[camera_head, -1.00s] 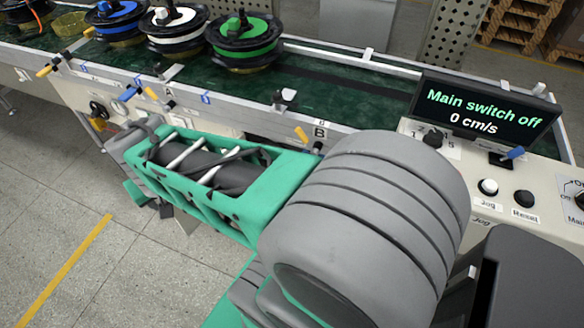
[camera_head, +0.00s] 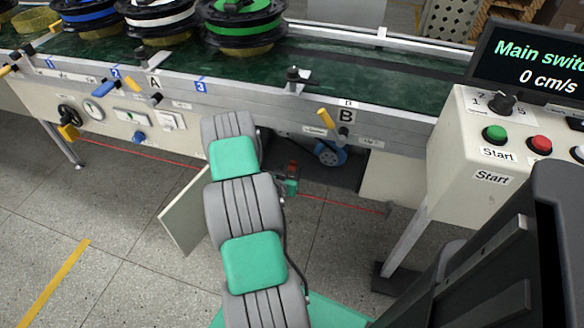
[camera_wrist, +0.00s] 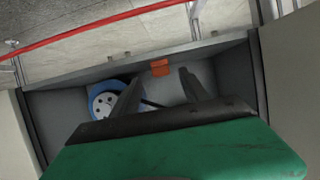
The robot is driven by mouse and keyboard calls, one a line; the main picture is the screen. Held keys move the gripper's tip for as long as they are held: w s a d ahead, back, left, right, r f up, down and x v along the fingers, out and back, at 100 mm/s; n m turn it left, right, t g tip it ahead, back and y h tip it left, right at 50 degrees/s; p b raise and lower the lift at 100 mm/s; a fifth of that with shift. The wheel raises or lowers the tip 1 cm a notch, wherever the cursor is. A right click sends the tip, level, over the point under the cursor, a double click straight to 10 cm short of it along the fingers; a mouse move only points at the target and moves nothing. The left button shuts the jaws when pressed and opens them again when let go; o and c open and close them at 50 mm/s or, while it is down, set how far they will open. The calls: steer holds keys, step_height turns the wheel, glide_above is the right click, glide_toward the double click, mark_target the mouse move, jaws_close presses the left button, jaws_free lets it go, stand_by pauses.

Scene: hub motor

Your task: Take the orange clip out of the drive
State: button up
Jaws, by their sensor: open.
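The drive is in an opening under the conveyor; its blue-rimmed wheel (camera_head: 330,153) shows in the head view and, with a pale hub, in the wrist view (camera_wrist: 103,99). A small orange clip (camera_wrist: 160,67) shows in the wrist view near the opening's far edge, right of the wheel. My gripper (camera_wrist: 160,82) is open, its two dark fingers reaching into the opening. The clip appears between the fingertips in the picture, slightly beyond them; nothing is held. I cannot tell the depth gap. In the head view my arm hides most of the gripper.
A pale door panel (camera_head: 185,210) stands open left of my arm. Grey walls close in the opening (camera_wrist: 236,78). The conveyor (camera_head: 230,82) with several spools runs above. A control box (camera_head: 470,150) stands at the right. A red line (camera_head: 330,203) crosses the floor.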

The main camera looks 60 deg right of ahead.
mark_target(292, 167)
steer(key=x, duration=0.4)
steer(key=shift+w+d, duration=0.1)
steer(key=shift+w, duration=0.05)
steer(key=shift+c, duration=0.4)
jaws_close()
